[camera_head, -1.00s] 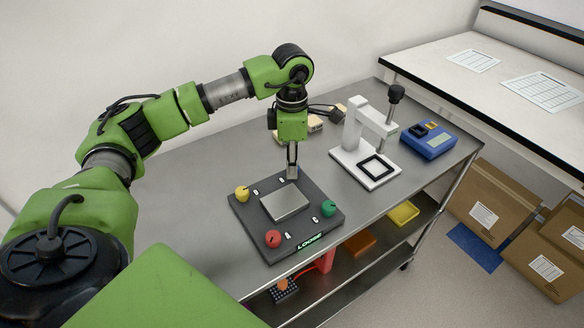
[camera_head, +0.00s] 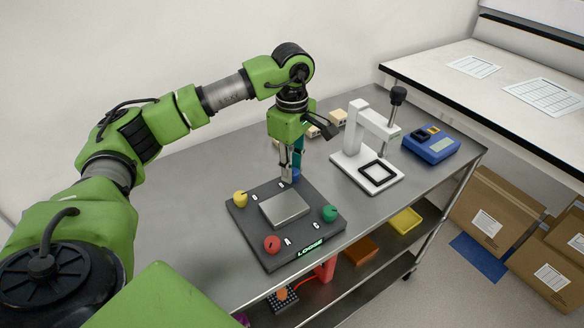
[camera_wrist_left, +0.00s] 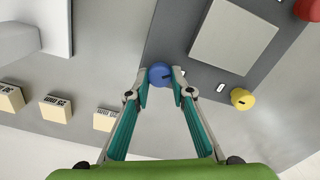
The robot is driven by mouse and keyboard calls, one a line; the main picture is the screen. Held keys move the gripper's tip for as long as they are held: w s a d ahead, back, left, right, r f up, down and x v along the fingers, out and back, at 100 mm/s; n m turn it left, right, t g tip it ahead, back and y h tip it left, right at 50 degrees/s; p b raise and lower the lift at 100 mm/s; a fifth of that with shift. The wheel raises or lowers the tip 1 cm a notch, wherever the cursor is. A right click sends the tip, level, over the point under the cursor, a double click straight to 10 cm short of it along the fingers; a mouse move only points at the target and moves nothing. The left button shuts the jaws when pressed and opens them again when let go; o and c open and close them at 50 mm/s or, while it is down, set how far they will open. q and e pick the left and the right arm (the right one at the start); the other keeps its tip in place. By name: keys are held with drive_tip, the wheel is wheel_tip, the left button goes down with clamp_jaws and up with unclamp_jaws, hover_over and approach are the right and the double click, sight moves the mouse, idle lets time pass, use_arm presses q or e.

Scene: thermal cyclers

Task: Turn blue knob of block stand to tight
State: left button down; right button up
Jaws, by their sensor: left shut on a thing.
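The block stand (camera_head: 262,242) is a dark square plate with a light metal block (camera_head: 285,207) in its middle and a lit "LOOSE" label on its front edge. The blue knob (camera_wrist_left: 160,74) sits at the stand's back corner; in the head view it shows partly (camera_head: 295,174) behind my fingers. My left gripper (camera_head: 289,172) points down at that corner. In the left wrist view its fingertips (camera_wrist_left: 160,77) are shut on the blue knob, one on each side. Yellow (camera_head: 241,198), red (camera_head: 272,244) and green (camera_head: 329,213) knobs stand at the other corners. My right gripper is not in view.
A white stand with a black knob (camera_head: 366,150) and a blue device (camera_head: 431,145) stand to the right on the metal table (camera_head: 200,215). Several small beige boxes (camera_head: 338,117) lie behind my gripper. The table left of the block stand is clear.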

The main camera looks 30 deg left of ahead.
use_arm(q)
drive_tip(key=shift+r, duration=0.1)
idle(0.3)
drive_tip(key=c, duration=1.8)
unclamp_jaws()
drive_tip(key=shift+r, duration=0.15)
wheel_tip(320, 180, up, 12)
drive_tip(key=shift+f, duration=0.2)
